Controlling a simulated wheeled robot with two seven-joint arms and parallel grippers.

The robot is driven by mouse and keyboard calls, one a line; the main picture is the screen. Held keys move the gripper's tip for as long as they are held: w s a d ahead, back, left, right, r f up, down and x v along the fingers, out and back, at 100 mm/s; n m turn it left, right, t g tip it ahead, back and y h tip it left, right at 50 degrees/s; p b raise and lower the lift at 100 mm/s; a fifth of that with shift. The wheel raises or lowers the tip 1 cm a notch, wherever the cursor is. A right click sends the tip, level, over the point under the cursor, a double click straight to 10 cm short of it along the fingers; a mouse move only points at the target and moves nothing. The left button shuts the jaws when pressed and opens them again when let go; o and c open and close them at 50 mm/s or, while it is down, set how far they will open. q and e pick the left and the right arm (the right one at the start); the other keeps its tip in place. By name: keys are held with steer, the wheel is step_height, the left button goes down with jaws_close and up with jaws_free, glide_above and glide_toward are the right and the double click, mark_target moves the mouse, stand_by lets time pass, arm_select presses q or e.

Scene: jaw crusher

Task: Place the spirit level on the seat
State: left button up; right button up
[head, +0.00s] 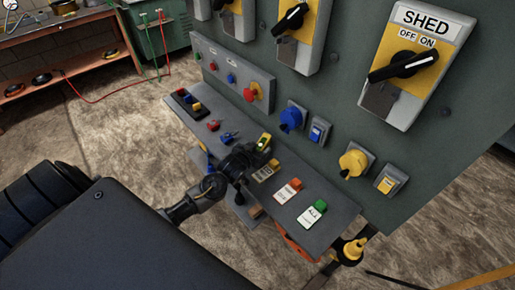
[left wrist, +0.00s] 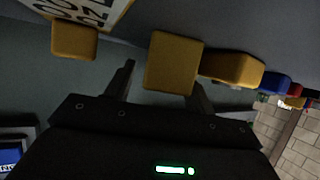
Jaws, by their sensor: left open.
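A small yellow block with a bright green spot, which looks like the spirit level (head: 264,142), is on the grey shelf (head: 335,206) of the panel. My left gripper (head: 244,160) is beside it at the shelf. In the left wrist view, a yellow block (left wrist: 172,62), probably the same level, shows between the two open fingers (left wrist: 160,85). I cannot tell whether the fingers touch it. I cannot pick out the seat with certainty. My right gripper is not in view.
Labelled cards with coloured blocks, one red (head: 295,184) and one green (head: 320,206), lie right of the gripper. A dark tray (head: 188,104) with coloured pieces is at the shelf's far left. Knobs and switches stick out from the green-grey panel (head: 440,150) behind.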

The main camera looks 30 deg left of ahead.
arm_select(q)
steer(key=shift+r, duration=0.2)
steer(key=v, duration=1.2)
